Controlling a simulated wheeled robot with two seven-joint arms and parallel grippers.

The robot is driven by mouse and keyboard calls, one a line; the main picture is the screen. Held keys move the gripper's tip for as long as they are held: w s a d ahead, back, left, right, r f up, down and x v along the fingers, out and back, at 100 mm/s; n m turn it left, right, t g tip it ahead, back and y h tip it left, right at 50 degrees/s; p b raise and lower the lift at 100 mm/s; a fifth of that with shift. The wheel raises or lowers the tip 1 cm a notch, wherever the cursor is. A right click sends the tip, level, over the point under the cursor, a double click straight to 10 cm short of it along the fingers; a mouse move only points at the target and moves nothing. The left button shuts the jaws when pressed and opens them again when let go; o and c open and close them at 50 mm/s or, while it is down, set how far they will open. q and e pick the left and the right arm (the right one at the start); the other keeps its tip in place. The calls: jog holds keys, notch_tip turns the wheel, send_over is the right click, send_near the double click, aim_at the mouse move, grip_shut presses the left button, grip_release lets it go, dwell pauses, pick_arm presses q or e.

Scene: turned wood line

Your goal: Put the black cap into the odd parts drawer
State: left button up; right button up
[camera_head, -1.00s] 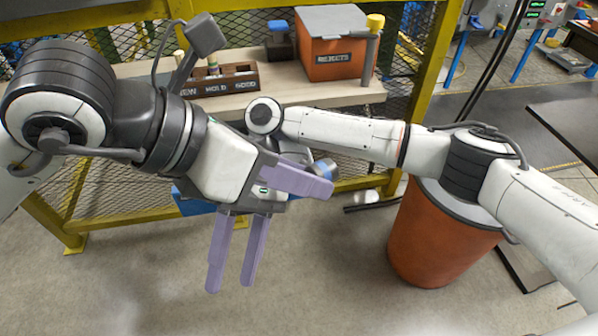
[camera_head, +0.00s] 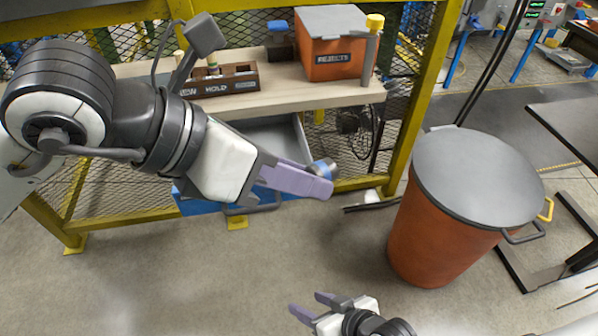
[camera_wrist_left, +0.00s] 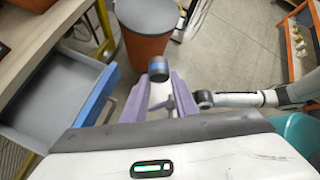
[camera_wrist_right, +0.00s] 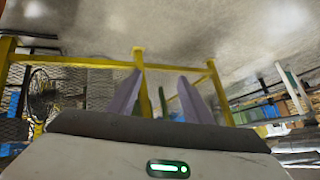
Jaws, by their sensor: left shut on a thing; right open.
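In the left wrist view the cap (camera_wrist_left: 158,70) shows at the finger ends. A grey drawer with a blue front (camera_head: 190,207) is pulled open under the bench; its label is not visible. The drawer (camera_wrist_left: 98,97) also shows at left in the left wrist view, with its visible floor bare. The cap is to the right of the drawer. My right gripper (camera_head: 308,304) is open and empty, low in the head view.
The bench (camera_head: 290,92) above the drawer carries a labelled wooden tray (camera_head: 222,82) and an orange REJECTS bin (camera_head: 335,57). A lidded orange barrel (camera_head: 440,240) stands at right. Yellow frame posts (camera_head: 420,90) flank the bench. The floor in front is clear.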

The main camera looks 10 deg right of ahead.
pick_arm(q)
jog(key=w+a+n+t+y, duration=0.2)
jog(key=w+a+n+y, duration=0.1)
jog(key=a, duration=0.6)
jog(key=w+a+r+n+t+y, duration=0.1)
jog(key=w+a+n+t+y, duration=0.2)
jog(key=w+a+n, duration=0.2)
jog(key=w+a+r+n+t+y, duration=0.1)
jog(key=w+a+n+t+y, duration=0.1)
jog(key=a+n, duration=0.6)
jog(key=w+a+y, duration=0.1)
jog(key=w+a, duration=0.1)
jog(key=a, duration=0.4)
jog(key=shift+w+r+t, duration=0.2)
jog(key=shift+w+t, duration=0.1)
jog(key=shift+w, duration=0.1)
pick_arm(e)
jog(key=s+d+t+h, duration=0.1)
jog(key=s+d+h, duration=0.1)
jog(key=s+d, duration=0.2)
jog(key=shift+d, duration=1)
pick_arm(q)
jog(key=shift+d, duration=0.1)
